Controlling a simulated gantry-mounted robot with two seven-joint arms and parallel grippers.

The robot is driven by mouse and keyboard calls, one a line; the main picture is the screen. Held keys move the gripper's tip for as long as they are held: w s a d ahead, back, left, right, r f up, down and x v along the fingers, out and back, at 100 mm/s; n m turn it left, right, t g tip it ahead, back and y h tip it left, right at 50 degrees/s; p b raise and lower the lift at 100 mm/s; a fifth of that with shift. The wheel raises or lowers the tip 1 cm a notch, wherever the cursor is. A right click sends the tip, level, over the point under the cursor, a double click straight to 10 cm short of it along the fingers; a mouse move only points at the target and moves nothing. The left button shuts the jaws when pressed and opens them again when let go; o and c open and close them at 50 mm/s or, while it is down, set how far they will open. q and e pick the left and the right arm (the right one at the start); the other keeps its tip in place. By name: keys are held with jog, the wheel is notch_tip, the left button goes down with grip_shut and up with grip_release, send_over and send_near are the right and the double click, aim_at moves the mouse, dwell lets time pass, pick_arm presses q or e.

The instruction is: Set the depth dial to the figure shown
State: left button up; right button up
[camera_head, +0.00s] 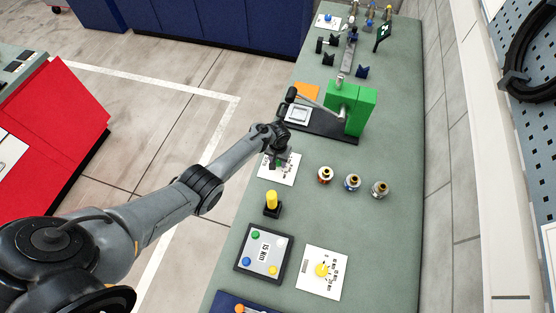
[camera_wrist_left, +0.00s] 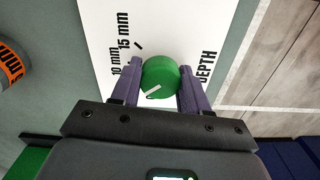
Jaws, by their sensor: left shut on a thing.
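The green depth dial (camera_wrist_left: 161,77) sits on a white plate (camera_wrist_left: 95,28) marked DEPTH, with 10 mm and 15 mm on its left in the left wrist view. A white pointer line shows on the dial's lower left side; I cannot tell which mark it matches. My left gripper (camera_wrist_left: 158,88) has its purple fingers on both sides of the dial, shut on it. In the head view the left gripper (camera_head: 280,158) is over the plate (camera_head: 285,177) and mostly hides the dial. My right gripper is not in view.
A green press (camera_head: 352,106) stands behind the plate. Several small jars (camera_head: 325,175) stand to the right. A yellow button (camera_head: 271,200), a panel reading 15 Nm (camera_head: 243,262) and a plate with a yellow knob (camera_head: 322,270) are nearer. An orange jar (camera_wrist_left: 12,65) is at the wrist view's left.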

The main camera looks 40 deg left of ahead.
pick_arm(q)
jog(key=o, duration=1)
jog(key=shift+o, duration=0.2)
jog(key=shift+r, duration=0.1)
jog(key=shift+r, duration=0.3)
notch_tip(320, 180, up, 9)
jog(key=p, duration=0.3)
jog(key=shift+f, duration=0.15)
jog(key=shift+r, duration=0.65)
